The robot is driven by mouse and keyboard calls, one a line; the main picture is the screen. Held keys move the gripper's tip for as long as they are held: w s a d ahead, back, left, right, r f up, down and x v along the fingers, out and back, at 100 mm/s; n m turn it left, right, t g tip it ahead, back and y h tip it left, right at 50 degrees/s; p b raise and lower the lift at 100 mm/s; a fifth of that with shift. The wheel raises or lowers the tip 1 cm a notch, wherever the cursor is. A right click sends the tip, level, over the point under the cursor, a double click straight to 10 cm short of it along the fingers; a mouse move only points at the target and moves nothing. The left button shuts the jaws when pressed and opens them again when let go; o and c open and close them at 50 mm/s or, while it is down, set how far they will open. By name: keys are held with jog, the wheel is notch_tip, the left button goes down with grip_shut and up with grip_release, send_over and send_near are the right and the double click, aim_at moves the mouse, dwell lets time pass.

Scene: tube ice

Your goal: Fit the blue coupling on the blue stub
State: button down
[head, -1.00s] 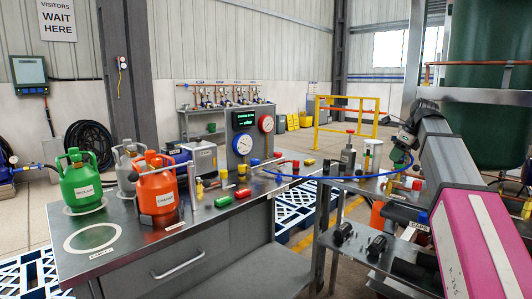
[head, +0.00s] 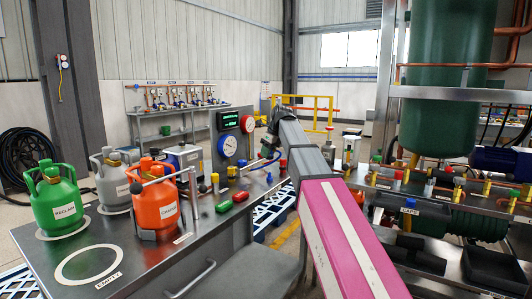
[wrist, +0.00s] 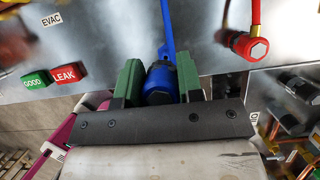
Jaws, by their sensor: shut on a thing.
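My gripper (wrist: 160,85) has two green fingers shut on the blue coupling (wrist: 158,82) in the wrist view. A blue hose (wrist: 167,30) runs from the coupling toward the top of that view. The gripper is over a metal surface; the gap below the coupling cannot be judged. I cannot single out the blue stub. A small blue piece (head: 409,203) stands by the CAPS label at the right.
A red coupling (wrist: 245,44) with a red hose lies right of my gripper. GOOD (wrist: 33,79) and LEAK (wrist: 66,74) blocks are at its left. The orange cylinder (head: 157,205) and green cylinder (head: 56,204) stand on the left bench. Pipework and a green tank (head: 440,115) fill the right.

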jog(key=shift+f, duration=2.5)
jog(key=shift+f, duration=1.55)
dwell(0.8)
jog(key=c, duration=0.7)
grip_release()
jog(key=shift+d+r, duration=0.1)
jog(key=shift+r, duration=0.05)
